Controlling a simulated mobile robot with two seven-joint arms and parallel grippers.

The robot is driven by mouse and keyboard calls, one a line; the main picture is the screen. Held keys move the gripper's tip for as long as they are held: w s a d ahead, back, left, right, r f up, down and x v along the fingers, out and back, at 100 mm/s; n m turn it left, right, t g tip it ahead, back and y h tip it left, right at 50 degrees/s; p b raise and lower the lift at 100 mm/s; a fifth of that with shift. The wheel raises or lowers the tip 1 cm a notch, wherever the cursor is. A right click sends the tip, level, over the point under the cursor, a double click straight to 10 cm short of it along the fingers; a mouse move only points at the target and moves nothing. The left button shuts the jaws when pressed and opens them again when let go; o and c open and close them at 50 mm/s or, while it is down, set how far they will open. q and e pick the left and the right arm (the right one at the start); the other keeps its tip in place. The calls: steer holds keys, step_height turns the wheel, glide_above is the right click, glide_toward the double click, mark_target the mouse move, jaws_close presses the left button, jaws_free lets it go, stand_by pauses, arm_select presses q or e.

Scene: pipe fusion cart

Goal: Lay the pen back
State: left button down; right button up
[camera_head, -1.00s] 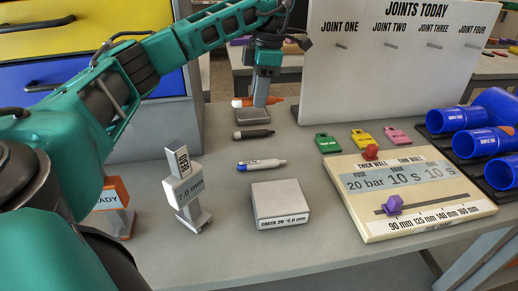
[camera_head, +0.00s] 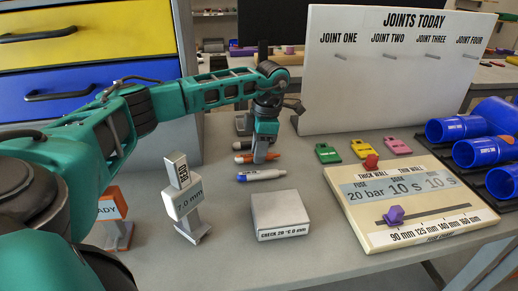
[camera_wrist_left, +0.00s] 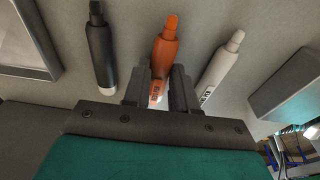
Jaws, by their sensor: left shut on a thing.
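My left gripper (camera_head: 260,157) points down and is shut on the orange pen (camera_wrist_left: 165,48), whose tip also shows in the head view (camera_head: 273,156). The orange pen is at or just above the table; I cannot tell if it touches. It lies between the black pen (camera_wrist_left: 101,50) and the white pen with a blue end (camera_head: 262,175). The black pen is partly hidden behind the gripper in the head view (camera_head: 240,146). The white pen also shows in the wrist view (camera_wrist_left: 222,66). My right gripper is not in view.
A grey box (camera_head: 281,213) stands in front of the pens. The 7.0 mm gauge stand (camera_head: 183,203) is at left front. Green (camera_head: 327,153), yellow (camera_head: 360,148) and pink (camera_head: 397,146) tags lie right. The white joints board (camera_head: 385,90) stands behind, the fuse chart panel (camera_head: 410,225) at right.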

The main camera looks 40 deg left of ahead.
arm_select(q)
steer(key=shift+f, duration=0.2)
steer(key=c, duration=0.9)
jaws_free()
